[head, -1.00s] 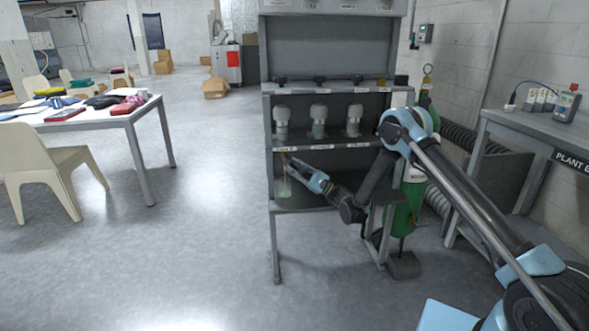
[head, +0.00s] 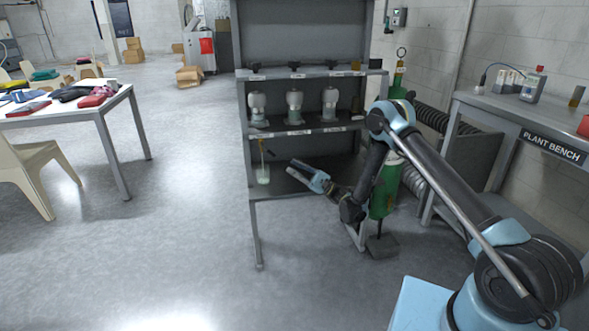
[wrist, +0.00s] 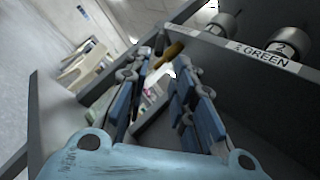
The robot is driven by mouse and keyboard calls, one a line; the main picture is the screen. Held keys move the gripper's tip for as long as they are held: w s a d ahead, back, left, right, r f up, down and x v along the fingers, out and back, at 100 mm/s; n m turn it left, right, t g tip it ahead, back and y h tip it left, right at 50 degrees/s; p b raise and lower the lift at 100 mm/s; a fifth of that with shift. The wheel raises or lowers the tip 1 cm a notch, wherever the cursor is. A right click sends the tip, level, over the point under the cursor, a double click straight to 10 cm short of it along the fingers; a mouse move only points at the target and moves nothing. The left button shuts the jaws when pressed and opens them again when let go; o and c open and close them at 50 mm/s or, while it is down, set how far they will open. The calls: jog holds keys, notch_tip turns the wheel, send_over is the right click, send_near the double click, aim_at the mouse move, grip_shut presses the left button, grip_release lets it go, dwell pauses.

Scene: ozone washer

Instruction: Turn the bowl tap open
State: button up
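A thin brass-coloured piece (head: 261,147) hangs under the middle shelf at the rack's left. It also shows in the wrist view (wrist: 170,52), beyond my fingertips. No label marks it as the bowl tap, so I cannot tell whether it is. Below it a pale green glass vessel (head: 263,174) stands on the lower shelf. My gripper (head: 293,163) is inside the lower bay, right of the brass piece and apart from it in the head view. In the wrist view its fingers (wrist: 158,68) stand apart with nothing seen held.
The grey rack (head: 250,205) surrounds the lower bay; its middle shelf edge (head: 310,131) is above my gripper. A green cylinder (head: 386,190) is to the right, near the plant bench (head: 550,146). Open floor lies left.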

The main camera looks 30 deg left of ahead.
jog(key=c, duration=0.4)
jog(key=shift+a, duration=0.2)
grip_shut()
jog(key=s+a+r+n+t+h, duration=0.3)
jog(key=r+t+h, duration=0.25)
jog(key=h, duration=0.25)
jog(key=s+d+r+n+t+h, duration=0.2)
jog(key=d+r+n+t, duration=0.4)
jog(key=d+r+t, duration=0.3)
jog(key=w+a+f+g, duration=0.1)
jog(key=a+f, duration=0.4)
jog(key=a, duration=0.6)
jog(key=shift+w+a+f, duration=0.15)
jog(key=shift+w+a, duration=0.15)
jog(key=shift+w, duration=0.4)
